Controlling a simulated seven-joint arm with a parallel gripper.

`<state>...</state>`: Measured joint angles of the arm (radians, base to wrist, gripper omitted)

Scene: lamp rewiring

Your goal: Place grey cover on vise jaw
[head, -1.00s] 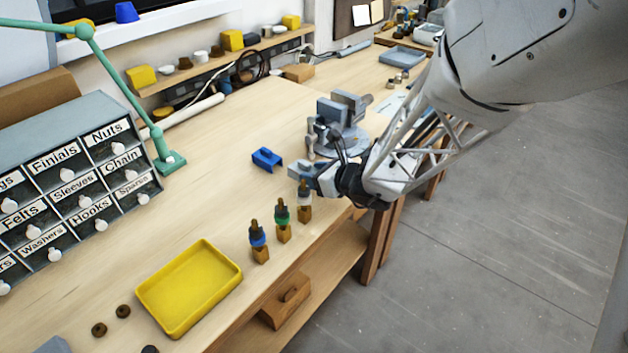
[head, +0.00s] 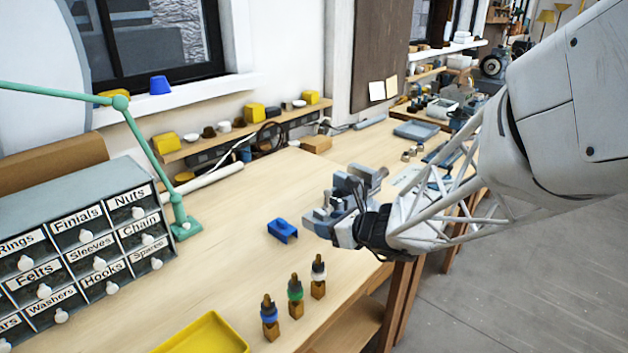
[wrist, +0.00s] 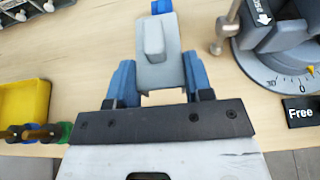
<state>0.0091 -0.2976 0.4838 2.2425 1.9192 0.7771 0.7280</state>
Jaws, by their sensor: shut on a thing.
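My gripper (wrist: 160,85) is shut on the grey cover (wrist: 155,58), which sits between its two blue fingers in the wrist view. The cover is a grey piece with a raised block on its top, held above the wooden bench. In the head view my gripper (head: 335,228) is in front of the vise (head: 368,175) and partly hides it. The cover is hard to make out there. In the wrist view the vise (wrist: 285,55), with its round dial base, stands to the right of the cover, apart from it.
A blue cover (head: 282,231) lies on the bench left of my gripper; its edge shows in the wrist view (wrist: 162,6). A yellow tray (head: 205,338) and labelled drawers (head: 80,250) are at left.

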